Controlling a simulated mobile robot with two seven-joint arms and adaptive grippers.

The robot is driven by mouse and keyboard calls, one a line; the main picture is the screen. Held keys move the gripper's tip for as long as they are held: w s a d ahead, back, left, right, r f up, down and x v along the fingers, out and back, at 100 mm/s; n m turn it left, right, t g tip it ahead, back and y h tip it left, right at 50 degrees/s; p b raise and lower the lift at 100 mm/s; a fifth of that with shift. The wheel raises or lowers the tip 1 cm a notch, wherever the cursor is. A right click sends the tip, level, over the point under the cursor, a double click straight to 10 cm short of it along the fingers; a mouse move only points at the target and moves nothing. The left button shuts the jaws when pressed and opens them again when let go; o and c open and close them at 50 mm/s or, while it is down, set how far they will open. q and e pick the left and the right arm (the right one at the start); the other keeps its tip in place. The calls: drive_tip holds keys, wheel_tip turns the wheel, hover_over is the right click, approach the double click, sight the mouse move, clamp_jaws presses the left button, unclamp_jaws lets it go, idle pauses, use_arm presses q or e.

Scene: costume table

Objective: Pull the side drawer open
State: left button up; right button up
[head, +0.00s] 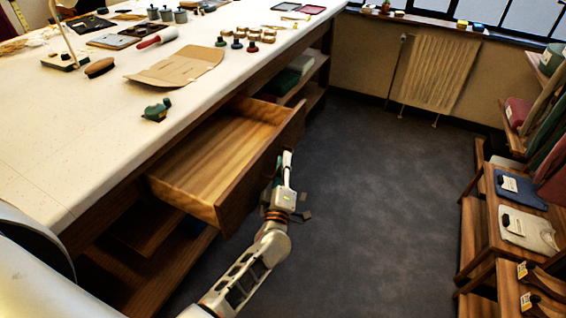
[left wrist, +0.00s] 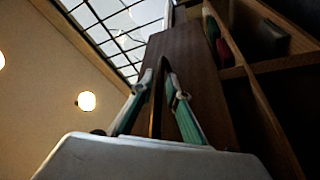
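The side drawer (head: 205,160) under the white table stands well out from it. It is pale wood and empty inside, with a darker front panel (head: 262,165). My left gripper (head: 285,163) is at the outer face of that front. In the left wrist view, my left gripper's fingers (left wrist: 158,78) come close together with a narrow brown strip between them, which looks like the drawer's handle. The dark front panel (left wrist: 190,65) rises just beyond them. The handle is mostly hidden by the fingers. My right gripper is not in view.
The white tabletop (head: 60,140) holds cardboard, a brush, spools and several small items. A shelf (head: 305,85) with folded cloth is past the drawer. Grey floor (head: 370,200) is clear to the right, up to a wooden rack (head: 490,220) and a radiator (head: 440,72).

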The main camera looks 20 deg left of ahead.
use_arm(q)
drive_tip(key=shift+s+f, duration=0.1)
drive_tip(key=shift+s, duration=0.05)
drive_tip(key=v, duration=1.1)
drive_tip(key=shift+s+d, duration=0.2)
drive_tip(key=shift+s, duration=0.15)
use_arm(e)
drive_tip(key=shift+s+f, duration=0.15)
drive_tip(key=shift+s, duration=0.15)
use_arm(q)
drive_tip(key=s+f+m+g+h+p, duration=0.1)
drive_tip(key=s+f+m+g+h, duration=0.1)
drive_tip(key=s+m, duration=0.4)
drive_tip(key=s+d+f+m+g+h+p, duration=0.1)
drive_tip(key=s+f+m+g+h, duration=0.2)
drive_tip(key=s+f+m, duration=0.3)
drive_tip(key=s+f+m+g+h+p, duration=0.1)
drive_tip(key=s+f+m+g+h, duration=0.1)
drive_tip(key=s+f+m+g, duration=0.2)
drive_tip(key=s+m, duration=0.3)
drive_tip(key=s, duration=0.3)
drive_tip(key=shift+s+d+h, duration=0.15)
drive_tip(key=shift+d+h, duration=0.15)
drive_tip(key=shift+h, duration=0.1)
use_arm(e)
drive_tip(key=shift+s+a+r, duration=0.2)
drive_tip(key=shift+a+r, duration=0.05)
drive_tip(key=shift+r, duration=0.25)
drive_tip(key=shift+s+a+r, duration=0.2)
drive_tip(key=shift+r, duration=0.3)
